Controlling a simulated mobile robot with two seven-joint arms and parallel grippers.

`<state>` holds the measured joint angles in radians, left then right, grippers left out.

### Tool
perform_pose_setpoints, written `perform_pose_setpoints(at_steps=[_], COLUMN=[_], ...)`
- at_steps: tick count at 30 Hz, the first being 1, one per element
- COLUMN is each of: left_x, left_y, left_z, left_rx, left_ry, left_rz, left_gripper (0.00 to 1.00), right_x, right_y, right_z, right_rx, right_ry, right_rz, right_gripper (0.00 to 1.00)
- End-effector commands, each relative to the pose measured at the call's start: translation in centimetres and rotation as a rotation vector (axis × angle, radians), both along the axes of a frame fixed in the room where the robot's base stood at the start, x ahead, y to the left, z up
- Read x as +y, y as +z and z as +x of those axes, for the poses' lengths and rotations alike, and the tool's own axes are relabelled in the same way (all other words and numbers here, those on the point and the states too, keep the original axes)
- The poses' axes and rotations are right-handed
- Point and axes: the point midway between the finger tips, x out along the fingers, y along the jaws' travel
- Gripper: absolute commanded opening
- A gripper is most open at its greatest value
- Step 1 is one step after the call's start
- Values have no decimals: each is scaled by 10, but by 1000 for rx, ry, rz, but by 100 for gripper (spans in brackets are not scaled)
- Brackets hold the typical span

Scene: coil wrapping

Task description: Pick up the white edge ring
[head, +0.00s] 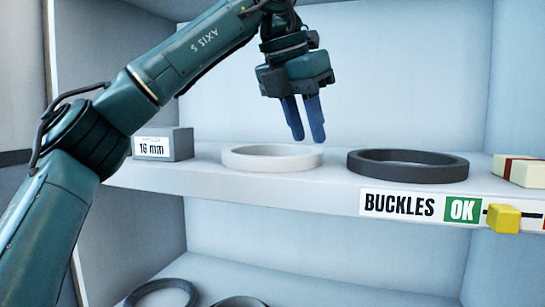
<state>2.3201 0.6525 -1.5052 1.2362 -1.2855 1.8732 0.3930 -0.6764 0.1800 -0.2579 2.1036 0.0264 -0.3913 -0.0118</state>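The white edge ring (272,164) lies flat on the upper shelf, left of a dark ring. My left gripper (309,139) is above the shelf, with its two blue fingers pointing down over the right part of the white ring. A gap shows between the fingers, and nothing is held in them. The fingertips look a little above the ring; whether they are directly over its rim or behind it I cannot tell. My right gripper is not in the picture.
A dark grey ring (408,174) lies on the same shelf, to the right. A grey box (163,149) labelled 16 mm stands to the left. A cream box with a red band (521,171) is at the right edge. The shelf front carries a BUCKLES OK label (399,204) and a yellow slider (503,218).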

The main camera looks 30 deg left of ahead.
Motion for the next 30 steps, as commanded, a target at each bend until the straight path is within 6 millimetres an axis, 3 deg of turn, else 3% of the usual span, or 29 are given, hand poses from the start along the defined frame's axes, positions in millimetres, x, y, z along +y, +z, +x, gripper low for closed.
perform_pose_setpoints(at_steps=[6,15,26,30], left_x=[-3,-3,-4,-4], left_y=[-29,-34,-34,-34], left_z=[14,16,16,16], left_rx=[2,0,-1,-1], left_ry=[0,1,0,0], left_rz=[1,-1,0,0], left_gripper=[29,29,0,0], right_x=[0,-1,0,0], right_y=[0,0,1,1], right_z=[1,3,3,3], right_rx=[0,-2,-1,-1], right_ry=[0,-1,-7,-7], right_rz=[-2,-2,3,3], right_gripper=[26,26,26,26])
